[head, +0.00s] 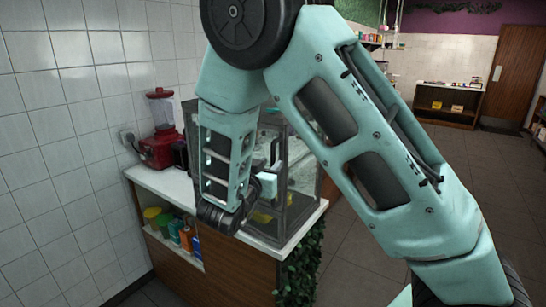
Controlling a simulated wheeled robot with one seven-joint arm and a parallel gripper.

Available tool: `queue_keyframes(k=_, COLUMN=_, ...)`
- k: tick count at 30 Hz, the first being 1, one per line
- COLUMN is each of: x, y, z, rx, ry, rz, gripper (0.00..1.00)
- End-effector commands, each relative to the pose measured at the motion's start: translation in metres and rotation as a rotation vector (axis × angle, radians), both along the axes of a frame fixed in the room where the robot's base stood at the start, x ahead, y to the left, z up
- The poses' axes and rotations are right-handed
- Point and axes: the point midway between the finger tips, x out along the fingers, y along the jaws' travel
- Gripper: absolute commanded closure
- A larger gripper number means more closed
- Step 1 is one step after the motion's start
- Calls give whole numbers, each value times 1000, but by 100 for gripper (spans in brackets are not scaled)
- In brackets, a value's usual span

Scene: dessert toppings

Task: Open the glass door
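A glass case (302,172) with dark edges stands on the white counter, behind my arm in the head view. Its glass door is on this case, but my forearm covers much of the front, so I cannot tell how far the door is open. My gripper (266,184) is past the dark wrist joint, close in front of the glass. It is small and partly hidden. I cannot make out its fingers or whether it touches the door. A yellow item (262,217) shows low in the case.
The counter (160,184) has a wooden front and a shelf of coloured bottles (186,238). A red blender (160,140) stands left of the case by the tiled wall. Leaves hang at the counter's right end (304,268). Open floor lies to the right.

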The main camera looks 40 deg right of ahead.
Motion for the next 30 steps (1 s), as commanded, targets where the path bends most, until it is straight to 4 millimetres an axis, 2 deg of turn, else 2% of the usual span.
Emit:
queue_keyframes(k=3, x=8, y=-15, z=2, rx=0, ry=0, rz=-2, gripper=70)
queue_keyframes(k=6, x=13, y=-22, z=1, rx=0, ry=0, rz=-1, gripper=70)
queue_keyframes(k=17, x=16, y=-27, z=0, rx=1, ry=-1, rz=0, gripper=70)
queue_keyframes(k=18, x=16, y=-27, z=0, rx=1, ry=-1, rz=0, gripper=73)
queue_keyframes(k=21, x=16, y=-27, z=0, rx=1, ry=-1, rz=0, gripper=100)
queue_keyframes(k=30, x=22, y=-24, z=0, rx=1, ry=-2, rz=1, gripper=100)
